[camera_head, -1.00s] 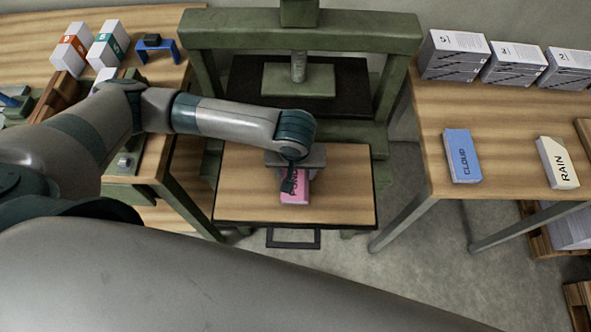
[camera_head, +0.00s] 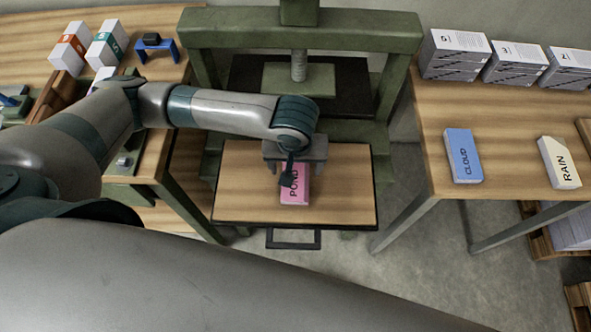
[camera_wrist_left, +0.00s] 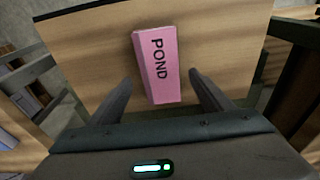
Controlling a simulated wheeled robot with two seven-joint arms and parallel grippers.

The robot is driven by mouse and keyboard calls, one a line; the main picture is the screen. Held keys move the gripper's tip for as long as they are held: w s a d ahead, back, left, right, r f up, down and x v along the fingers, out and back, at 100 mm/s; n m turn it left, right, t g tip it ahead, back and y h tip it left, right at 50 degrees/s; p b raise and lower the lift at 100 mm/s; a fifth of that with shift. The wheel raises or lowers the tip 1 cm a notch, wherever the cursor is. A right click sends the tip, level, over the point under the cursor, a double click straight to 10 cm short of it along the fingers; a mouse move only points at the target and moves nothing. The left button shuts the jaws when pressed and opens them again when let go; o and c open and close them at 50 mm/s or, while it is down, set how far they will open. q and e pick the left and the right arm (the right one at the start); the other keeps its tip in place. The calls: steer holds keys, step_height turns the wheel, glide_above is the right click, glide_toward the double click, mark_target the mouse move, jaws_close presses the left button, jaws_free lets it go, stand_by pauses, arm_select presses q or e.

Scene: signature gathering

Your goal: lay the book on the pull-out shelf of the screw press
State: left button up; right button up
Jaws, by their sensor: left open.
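The pink book (camera_head: 294,190) marked POND lies flat on the wooden pull-out shelf (camera_head: 345,200) of the green screw press (camera_head: 300,38). In the left wrist view the pink book (camera_wrist_left: 158,66) lies on the bare shelf (camera_wrist_left: 215,45), ahead of and partly between the two fingers. My left gripper (camera_head: 292,172) is over the book's far end. In the left wrist view my left gripper (camera_wrist_left: 165,92) has its fingers spread, with a gap on each side of the book. My right gripper is not in view.
A blue CLOUD book (camera_head: 462,155) and a white RAIN book (camera_head: 558,162) lie on the right table (camera_head: 505,125), with several grey-white stacks behind. The left bench (camera_head: 35,45) holds two boxed books and a blue stand (camera_head: 156,48). The shelf around the book is clear.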

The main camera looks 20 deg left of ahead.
mark_target(297, 182)
arm_select(q)
step_height(297, 182, up, 8)
steer(key=s, duration=0.1)
steer(key=shift+d+f+b, duration=0.15)
steer(key=shift+b, duration=0.15)
steer(key=shift+d, duration=0.15)
stand_by(0.3)
